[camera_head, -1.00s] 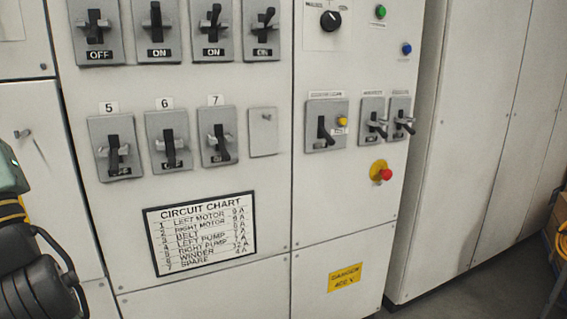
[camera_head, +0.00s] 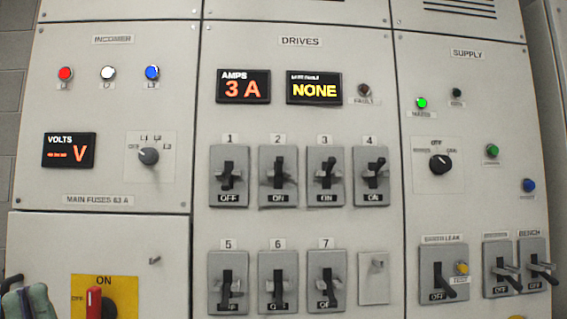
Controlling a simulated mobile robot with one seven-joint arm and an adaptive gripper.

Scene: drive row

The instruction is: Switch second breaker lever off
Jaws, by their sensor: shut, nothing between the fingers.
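The second breaker (camera_head: 265,190), in the top row of the DRIVES panel, is a grey plate with a black lever (camera_head: 278,167) under a "2" label. Its small window reads ON. Breaker 1 (camera_head: 215,190) on its left reads OFF. Breakers 3 (camera_head: 313,190) and 4 (camera_head: 361,188) on its right read ON. My gripper's fingers are not in view. Only a teal and dark part of my arm shows at the bottom left corner, well away from the second breaker.
Breakers 5, 6 and 7 (camera_head: 313,290) sit in the row below. A display (camera_head: 244,87) reads 3 A and another (camera_head: 314,89) reads NONE. A red rotary handle (camera_head: 94,303) on a yellow plate is at the lower left. Nothing blocks the front of the top row.

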